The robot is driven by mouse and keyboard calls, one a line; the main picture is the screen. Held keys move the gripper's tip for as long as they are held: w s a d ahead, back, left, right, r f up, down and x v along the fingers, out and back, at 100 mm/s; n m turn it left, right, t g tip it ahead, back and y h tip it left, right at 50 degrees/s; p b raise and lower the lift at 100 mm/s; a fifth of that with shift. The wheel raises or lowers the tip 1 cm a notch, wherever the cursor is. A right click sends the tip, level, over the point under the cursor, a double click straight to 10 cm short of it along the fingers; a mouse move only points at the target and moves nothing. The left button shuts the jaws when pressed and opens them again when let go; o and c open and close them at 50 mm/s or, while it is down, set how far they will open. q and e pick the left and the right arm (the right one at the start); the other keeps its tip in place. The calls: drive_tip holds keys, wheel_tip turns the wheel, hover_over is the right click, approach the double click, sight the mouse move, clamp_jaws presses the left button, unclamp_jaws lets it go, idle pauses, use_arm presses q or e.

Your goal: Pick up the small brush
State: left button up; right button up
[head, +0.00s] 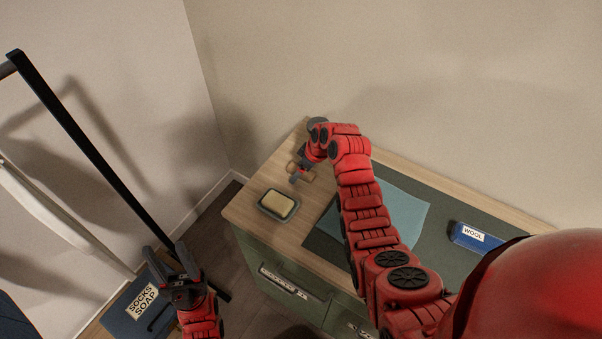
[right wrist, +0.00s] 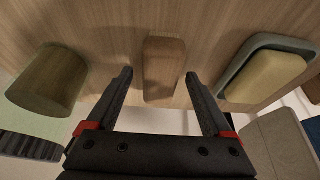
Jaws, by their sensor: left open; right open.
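A small wooden block-shaped piece, which looks like the small brush (right wrist: 165,55), lies on the wooden top in the right wrist view. No bristles show on it. My right gripper (right wrist: 159,76) is open, with its fingertips on either side of the near end of this piece and a gap on both sides. In the head view, brown wood (head: 291,166) shows beside my right gripper (head: 299,174), partly hidden by it. My left gripper (head: 167,250) is open and empty, low on the left, away from the cabinet top.
A soap dish with a pale bar (head: 278,205) stands close to my right gripper. A dull olive cylinder (right wrist: 47,80) stands on its other side. A blue cloth (head: 402,210) and a blue "WOOL" box (head: 478,237) are farther right. A "SOCKS SOAP" board (head: 130,306) is near my left gripper.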

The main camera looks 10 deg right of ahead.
drive_tip(key=shift+f+b, duration=0.2)
drive_tip(key=shift+b, duration=0.15)
idle(0.4)
clamp_jaws()
drive_tip(key=shift+r, duration=0.1)
idle(0.3)
